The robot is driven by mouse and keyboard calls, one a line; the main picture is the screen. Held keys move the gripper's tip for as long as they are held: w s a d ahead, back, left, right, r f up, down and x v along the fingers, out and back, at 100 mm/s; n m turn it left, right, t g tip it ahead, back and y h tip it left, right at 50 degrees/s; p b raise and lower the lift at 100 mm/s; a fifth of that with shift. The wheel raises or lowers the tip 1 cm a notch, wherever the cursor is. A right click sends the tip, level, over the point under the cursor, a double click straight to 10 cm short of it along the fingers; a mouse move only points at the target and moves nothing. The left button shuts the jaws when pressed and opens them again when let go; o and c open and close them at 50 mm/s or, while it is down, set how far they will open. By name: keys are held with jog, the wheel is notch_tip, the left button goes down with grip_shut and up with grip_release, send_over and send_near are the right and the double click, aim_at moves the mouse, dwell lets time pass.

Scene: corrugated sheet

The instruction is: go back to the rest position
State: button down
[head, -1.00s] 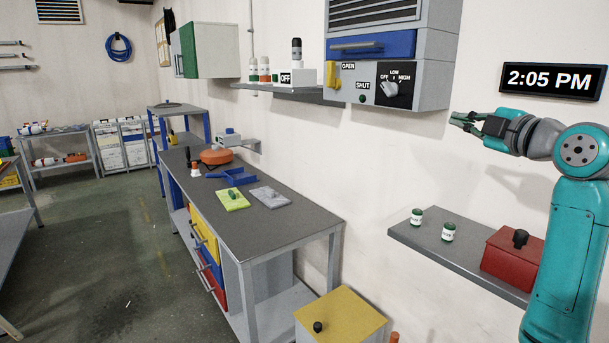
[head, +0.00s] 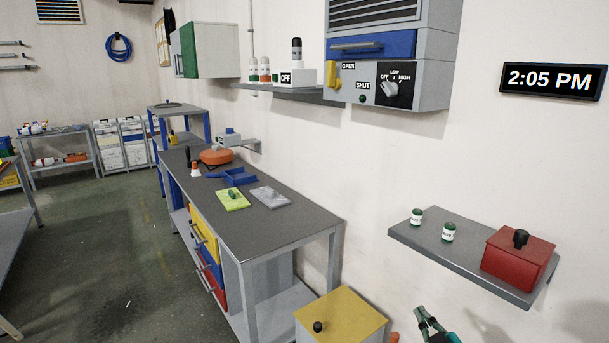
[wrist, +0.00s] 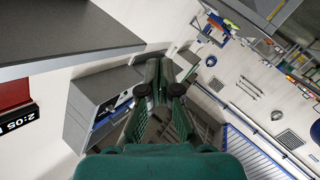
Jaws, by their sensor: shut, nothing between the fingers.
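My gripper (head: 431,322) is low at the bottom edge of the head view, below the right wall shelf, with only its end in the picture. In the wrist view my gripper (wrist: 158,68) points out with its fingers together and nothing between them. It touches nothing that I can see. The rest of my arm is outside the head view.
The grey wall shelf (head: 402,234) holds two small jars and a red box (head: 518,257). A yellow-topped box (head: 342,318) stands left of my gripper. The long workbench (head: 300,226) is further left, and open floor (head: 100,230) lies beyond it.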

jog(key=s+a+f+m+h, duration=0.1)
jog(key=s+a+f+m, duration=0.1)
jog(key=s+f, duration=0.45)
jog(key=s+a+f+m+g, duration=0.1)
jog(key=s+f, duration=0.3)
jog(key=s, duration=0.6)
jog(key=s+a+f+m+h, duration=0.1)
jog(key=s+a+f+m, duration=0.1)
jog(key=s+f, duration=0.45)
jog(key=s+a+r+m, duration=0.1)
jog(key=s+r, duration=0.1)
jog(key=s, duration=1.1)
jog(key=s+a+r+m+g, duration=0.1)
jog(key=s+r, duration=0.2)
jog(key=s, duration=1)
jog(key=shift+s+a+r+y, duration=0.3)
jog(key=shift+a+y, duration=0.1)
